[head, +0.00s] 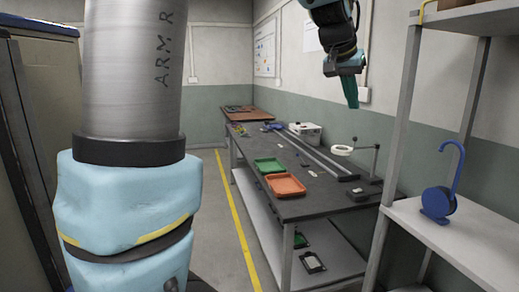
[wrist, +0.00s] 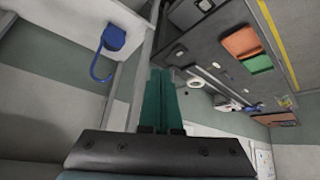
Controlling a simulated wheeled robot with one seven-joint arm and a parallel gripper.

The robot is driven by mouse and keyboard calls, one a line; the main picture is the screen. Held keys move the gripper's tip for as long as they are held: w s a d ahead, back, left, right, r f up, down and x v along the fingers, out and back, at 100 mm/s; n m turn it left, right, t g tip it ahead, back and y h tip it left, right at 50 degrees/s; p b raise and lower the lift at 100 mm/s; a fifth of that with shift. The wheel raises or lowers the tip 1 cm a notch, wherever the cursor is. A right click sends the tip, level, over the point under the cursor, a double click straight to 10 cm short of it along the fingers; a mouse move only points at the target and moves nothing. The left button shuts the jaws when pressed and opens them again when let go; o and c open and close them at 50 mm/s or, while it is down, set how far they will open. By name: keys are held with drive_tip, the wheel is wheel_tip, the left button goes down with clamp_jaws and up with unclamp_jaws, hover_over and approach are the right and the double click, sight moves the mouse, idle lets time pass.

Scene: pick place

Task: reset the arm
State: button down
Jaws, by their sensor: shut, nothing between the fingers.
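My gripper (head: 350,92) hangs in the air at the upper right of the head view, above and apart from the long dark workbench (head: 325,208). Its green fingers point downward and are closed together. In the wrist view the two green fingers (wrist: 159,100) lie side by side with nothing held between them. The arm is bent at the wrist and its upper part leaves the top of the head view.
A green tray (head: 268,165) and an orange tray (head: 285,185) lie on the workbench. A metal shelf (head: 455,235) at the right holds a blue hooked object (head: 438,203). A white-ringed stand (head: 341,150) rises from the bench. Clear floor with a yellow line (head: 238,220) runs left of the bench.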

drive_tip(key=s+a+f+n+g+y, duration=0.1)
drive_tip(key=a+f+n+y, duration=0.1)
drive_tip(key=a+f, duration=0.7)
drive_tip(key=s+a+f+n+y, duration=0.1)
drive_tip(key=s+a+f+n, duration=0.1)
drive_tip(key=a+f, duration=0.75)
drive_tip(key=s+a+f+n+g+y, duration=0.1)
drive_tip(key=s+a+f+n+g, duration=0.1)
drive_tip(key=s+a+f, duration=0.6)
drive_tip(key=s+a, duration=0.1)
drive_tip(key=a, duration=0.2)
drive_tip(key=shift+s+f+n+y, duration=0.35)
drive_tip(key=shift+n+y, duration=0.05)
